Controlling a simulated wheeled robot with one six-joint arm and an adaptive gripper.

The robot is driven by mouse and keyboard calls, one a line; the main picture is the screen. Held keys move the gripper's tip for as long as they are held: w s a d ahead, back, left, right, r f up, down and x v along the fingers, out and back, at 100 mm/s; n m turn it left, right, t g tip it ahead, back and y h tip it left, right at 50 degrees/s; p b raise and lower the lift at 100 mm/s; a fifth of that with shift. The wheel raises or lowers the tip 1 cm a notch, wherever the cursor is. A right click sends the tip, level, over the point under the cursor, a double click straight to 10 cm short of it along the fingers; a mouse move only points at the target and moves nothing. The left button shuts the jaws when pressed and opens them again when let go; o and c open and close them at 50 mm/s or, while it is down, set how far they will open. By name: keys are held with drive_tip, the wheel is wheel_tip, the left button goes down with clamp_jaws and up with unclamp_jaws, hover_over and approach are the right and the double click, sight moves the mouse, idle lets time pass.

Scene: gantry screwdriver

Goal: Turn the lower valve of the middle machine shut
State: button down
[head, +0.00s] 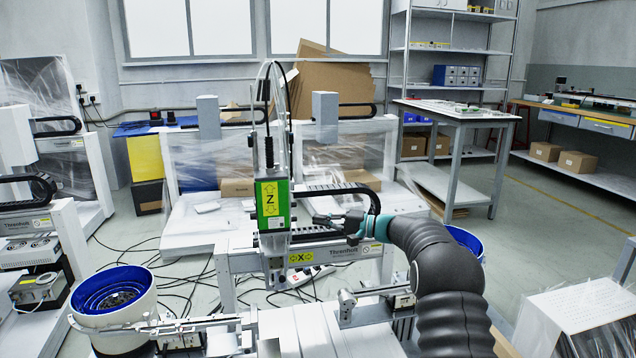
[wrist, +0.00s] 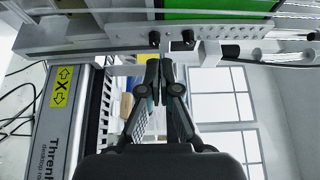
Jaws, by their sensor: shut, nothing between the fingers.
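The middle machine is a desktop gantry with a green Z-marked head (head: 272,205) and an X-marked rail (head: 310,257). In the wrist view two small dark knobs stick out of the head's grey side plate, below a green panel (wrist: 215,8). One is the left knob (wrist: 154,39), the other the right knob (wrist: 188,37). By the sideways lettering, the left one appears to be the lower valve. My gripper (wrist: 160,64) is shut and empty, its tips close to the left knob; contact is unclear. In the head view my gripper (head: 322,219) is just right of the Z head.
A blue-lined feeder bowl (head: 112,292) stands front left. A black cable chain (head: 345,189) curves close above my gripper. Another machine stands at left (head: 35,225). A plastic-wrapped box (head: 590,315) is at right. The floor right of my arm is largely clear.

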drive_tip(key=a, duration=0.2)
drive_tip(key=s+a, duration=0.1)
drive_tip(key=a, duration=0.1)
drive_tip(key=shift+f+b, duration=0.1)
drive_tip(key=shift+b, duration=0.3)
drive_tip(key=shift+a, duration=0.65)
drive_tip(key=shift+w, duration=0.15)
drive_tip(key=shift+f+b, duration=0.3)
drive_tip(key=shift+b, duration=0.55)
approach(291, 221)
drive_tip(key=w, duration=0.2)
drive_tip(key=shift+w+f, duration=0.2)
drive_tip(key=shift+w, duration=0.1)
idle(0.5)
